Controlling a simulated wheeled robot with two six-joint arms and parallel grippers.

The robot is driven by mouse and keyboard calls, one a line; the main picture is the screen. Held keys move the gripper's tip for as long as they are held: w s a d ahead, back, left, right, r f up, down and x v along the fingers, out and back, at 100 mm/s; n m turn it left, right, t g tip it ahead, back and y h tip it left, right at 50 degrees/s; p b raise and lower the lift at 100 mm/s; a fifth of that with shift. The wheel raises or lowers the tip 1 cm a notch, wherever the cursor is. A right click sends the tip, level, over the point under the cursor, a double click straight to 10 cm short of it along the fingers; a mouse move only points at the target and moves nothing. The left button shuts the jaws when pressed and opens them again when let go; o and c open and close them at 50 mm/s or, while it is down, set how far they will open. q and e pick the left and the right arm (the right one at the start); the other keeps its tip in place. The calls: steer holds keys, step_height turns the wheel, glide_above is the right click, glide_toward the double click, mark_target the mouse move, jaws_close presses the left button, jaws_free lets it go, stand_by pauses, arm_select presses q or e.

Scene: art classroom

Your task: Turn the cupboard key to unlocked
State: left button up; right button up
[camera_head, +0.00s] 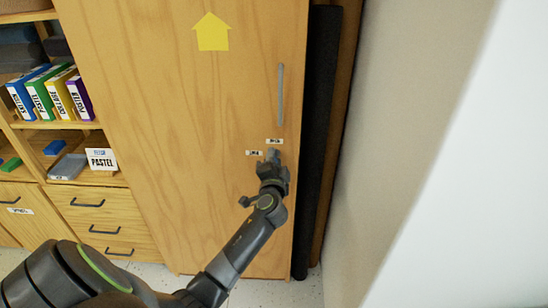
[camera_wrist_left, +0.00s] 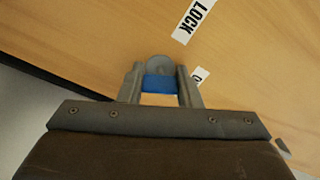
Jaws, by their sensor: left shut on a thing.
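The tall wooden cupboard door (camera_head: 180,110) fills the middle of the head view. My left gripper (camera_head: 272,160) is at the door's lower right, below the handle, and mostly hides the key there. In the left wrist view, my left gripper (camera_wrist_left: 159,88) is shut on the key (camera_wrist_left: 158,66), which shows as a grey rounded piece with a blue band between the fingers. A white LOCK label (camera_wrist_left: 193,18) is on the door near the key. A second label (camera_wrist_left: 200,75) is partly hidden by a finger. The key's exact angle is hard to tell.
A long grey vertical handle (camera_head: 280,95) is above the key. A yellow arrow (camera_head: 211,32) is on the door. Dark panels (camera_head: 316,140) and a pale wall (camera_head: 385,150) stand close on the right. Shelves with coloured boxes (camera_head: 48,92) and drawers (camera_head: 103,215) are on the left.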

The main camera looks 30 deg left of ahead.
arm_select(q)
steer(key=shift+r+m+p, duration=0.1)
steer(key=shift+m+p, duration=0.2)
steer(key=shift+m, duration=0.6)
steer(key=shift+m+p, duration=0.4)
steer(key=shift+m, duration=1.1)
steer(key=shift+s, duration=0.1)
steer(key=o, duration=1)
